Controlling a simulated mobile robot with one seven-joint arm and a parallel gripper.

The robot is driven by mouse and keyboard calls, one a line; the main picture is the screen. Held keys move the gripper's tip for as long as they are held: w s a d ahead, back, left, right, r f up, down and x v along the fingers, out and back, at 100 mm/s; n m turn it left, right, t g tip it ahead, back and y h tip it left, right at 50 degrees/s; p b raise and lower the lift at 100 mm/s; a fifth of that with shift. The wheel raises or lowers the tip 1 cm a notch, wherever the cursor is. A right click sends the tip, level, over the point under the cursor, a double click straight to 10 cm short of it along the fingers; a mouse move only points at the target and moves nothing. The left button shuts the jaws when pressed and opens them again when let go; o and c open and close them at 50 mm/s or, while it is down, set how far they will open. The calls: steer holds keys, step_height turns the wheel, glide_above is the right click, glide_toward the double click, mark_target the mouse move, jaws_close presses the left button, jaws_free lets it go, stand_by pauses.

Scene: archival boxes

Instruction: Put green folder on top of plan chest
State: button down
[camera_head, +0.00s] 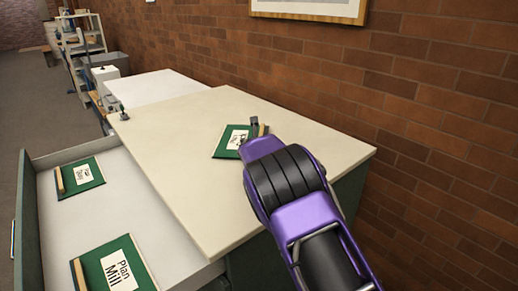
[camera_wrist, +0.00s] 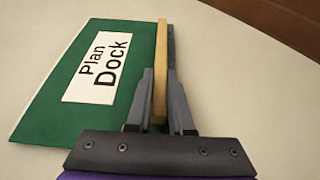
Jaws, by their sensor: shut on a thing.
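A green folder (camera_wrist: 60,112) with a white label reading "Plan Dock" is at my gripper (camera_wrist: 160,100). The gripper is shut on the folder's wooden edge strip (camera_wrist: 161,60). In the head view this folder (camera_head: 224,147) lies flat on, or just above, the cream top of the plan chest (camera_head: 180,150); I cannot tell if it fully touches. My purple arm and gripper (camera_head: 257,130) reach over the chest top from the lower right and hide part of the folder. Two more green folders lie in the open drawer: one labelled "Plan Mill" (camera_head: 105,271) and one with a smaller label (camera_head: 72,180).
The open drawer (camera_head: 125,205) sticks out to the left of the chest. A brick wall (camera_head: 430,90) stands close behind the chest, with a framed picture (camera_head: 310,10) on it. A white surface (camera_head: 150,87) and shelves (camera_head: 82,45) stand farther back. Most of the chest top is clear.

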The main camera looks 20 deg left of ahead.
steer(key=shift+f, duration=0.15)
steer(key=shift+f, duration=0.15)
steer(key=c, duration=0.8)
jaws_free()
steer(key=shift+r, duration=0.35)
steer(key=shift+s, duration=0.3)
steer(key=b+v, duration=0.2)
steer(key=v, duration=0.9)
steer(key=shift+s, duration=0.25)
